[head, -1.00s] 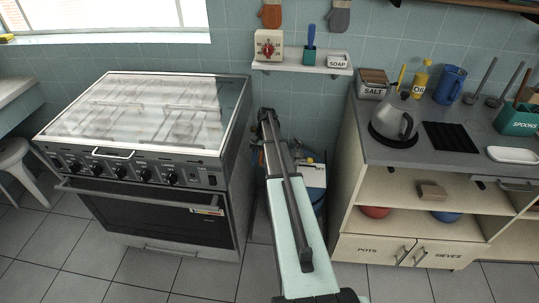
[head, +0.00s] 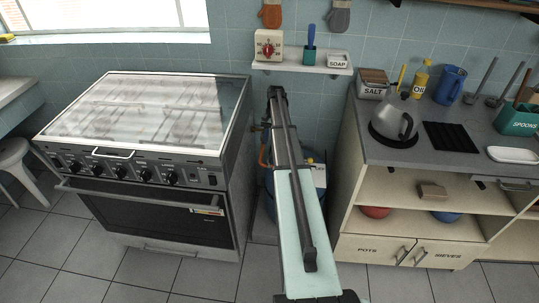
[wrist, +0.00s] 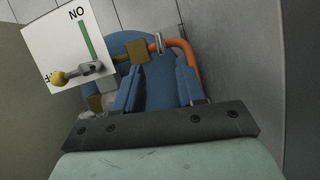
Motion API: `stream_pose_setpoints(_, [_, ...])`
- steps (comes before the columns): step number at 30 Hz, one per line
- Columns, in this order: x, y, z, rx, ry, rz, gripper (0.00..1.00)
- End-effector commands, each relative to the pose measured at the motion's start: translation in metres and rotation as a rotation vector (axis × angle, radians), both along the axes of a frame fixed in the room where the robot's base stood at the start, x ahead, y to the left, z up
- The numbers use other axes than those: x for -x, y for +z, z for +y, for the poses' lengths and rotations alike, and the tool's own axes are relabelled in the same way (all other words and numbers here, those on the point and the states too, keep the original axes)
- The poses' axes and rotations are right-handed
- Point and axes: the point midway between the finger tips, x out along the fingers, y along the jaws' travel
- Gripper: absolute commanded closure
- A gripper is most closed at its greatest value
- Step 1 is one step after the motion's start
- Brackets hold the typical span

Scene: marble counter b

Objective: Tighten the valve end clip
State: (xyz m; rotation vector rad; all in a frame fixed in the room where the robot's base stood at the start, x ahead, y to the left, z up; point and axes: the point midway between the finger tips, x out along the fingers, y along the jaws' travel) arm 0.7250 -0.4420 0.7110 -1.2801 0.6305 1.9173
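In the wrist view, the valve end clip (wrist: 160,43) is a small silver band around the orange hose (wrist: 187,52), beside a brass valve body (wrist: 138,51). They sit above a blue cylinder (wrist: 158,92). My gripper (wrist: 160,68) has two blue fingers spread apart with nothing between them, so it is open. The clip lies beyond the fingertips, apart from them. In the head view, the hose (head: 262,152) shows left of my arm; the arm hides the clip and gripper.
A white card (wrist: 62,40) marked with a green bar stands by the lever. The cylinder is in a narrow gap between the stove (head: 150,150) and the cabinet (head: 345,190). A grey wall face (wrist: 235,70) is close on the right in the wrist view.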

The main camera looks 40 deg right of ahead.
Motion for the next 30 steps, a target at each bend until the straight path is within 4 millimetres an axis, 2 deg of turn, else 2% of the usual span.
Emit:
stream_pose_setpoints(6, [0.010,-0.035,0.012,-0.001,0.000,0.001,0.61])
stream_pose_setpoints(12, [0.015,-0.057,0.019,-0.001,0.000,0.001,0.61])
stream_pose_setpoints(18, [0.017,-0.067,0.022,0.001,0.000,-0.001,0.61])
stream_pose_setpoints(27, [0.017,-0.068,0.023,0.001,0.000,-0.001,0.61])
stream_pose_setpoints(30, [0.017,-0.068,0.023,0.001,0.000,-0.001,0.69])
